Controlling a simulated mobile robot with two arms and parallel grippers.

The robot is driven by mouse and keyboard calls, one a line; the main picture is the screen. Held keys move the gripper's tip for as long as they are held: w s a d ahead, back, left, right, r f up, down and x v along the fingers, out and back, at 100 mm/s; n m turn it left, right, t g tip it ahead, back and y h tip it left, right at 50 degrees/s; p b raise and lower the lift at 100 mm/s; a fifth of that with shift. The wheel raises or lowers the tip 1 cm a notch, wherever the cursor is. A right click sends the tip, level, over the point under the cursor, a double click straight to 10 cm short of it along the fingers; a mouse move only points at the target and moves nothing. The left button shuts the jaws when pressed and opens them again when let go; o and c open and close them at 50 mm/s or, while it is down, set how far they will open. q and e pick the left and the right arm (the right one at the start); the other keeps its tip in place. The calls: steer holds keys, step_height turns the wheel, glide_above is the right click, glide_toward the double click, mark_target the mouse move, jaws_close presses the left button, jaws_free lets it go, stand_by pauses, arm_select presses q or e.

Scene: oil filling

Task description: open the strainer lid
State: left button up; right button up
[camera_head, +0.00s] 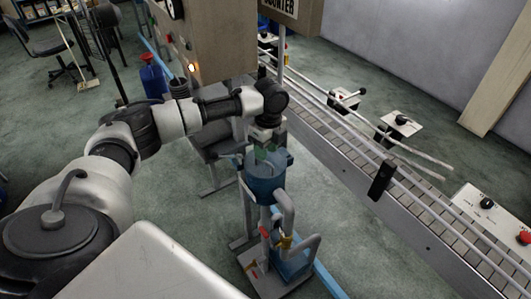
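The strainer (265,187) is a blue cylindrical vessel on a stand in the middle of the picture, with grey pipes below it. My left arm reaches in from the left, and my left gripper (264,148) points down at the top of the strainer. A greenish part shows at the strainer's top, right under the gripper; I cannot make out the lid clearly. The fingers are small and partly hidden, so I cannot tell whether they touch or grip anything. My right gripper is not in view.
A conveyor (350,155) with metal rails runs diagonally along the right side, close to the strainer. A beige cabinet (218,40) stands behind my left arm. A blue container (153,80) and a chair (45,48) stand at the back left. Green floor is open at left.

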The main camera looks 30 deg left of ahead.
arm_select(q)
steer(key=shift+s+f, duration=0.15)
steer(key=shift+f, duration=1.4)
steer(key=shift+c, duration=0.3)
jaws_close()
